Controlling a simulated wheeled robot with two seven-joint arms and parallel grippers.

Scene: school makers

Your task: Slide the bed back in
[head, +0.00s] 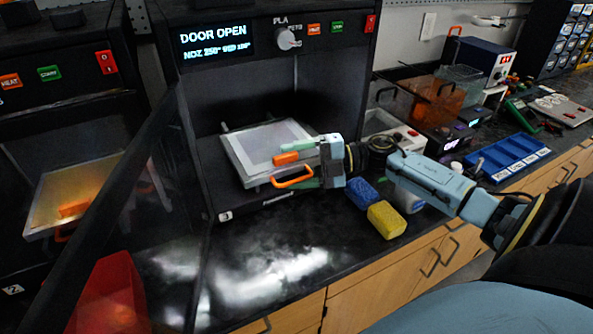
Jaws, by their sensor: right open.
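The print bed (258,148) is a pale flat plate in a light frame inside the open black printer (273,62). Its front part sticks out toward me, slightly askew in view. An orange loop handle (291,179) is at its front edge. My right gripper (290,167) comes in from the right and is open at the front right of the bed, its fingers by the handle. A small orange piece shows at the upper finger. I cannot tell whether the fingers touch the handle or bed. My left gripper is out of view.
The printer's display (216,41) reads "DOOR OPEN". A dark, see-through door panel (110,190) stands at the left. A second printer (60,100) is beyond it. Blue (363,193) and yellow (386,220) blocks lie under my right arm. A red object (108,296) is at front left.

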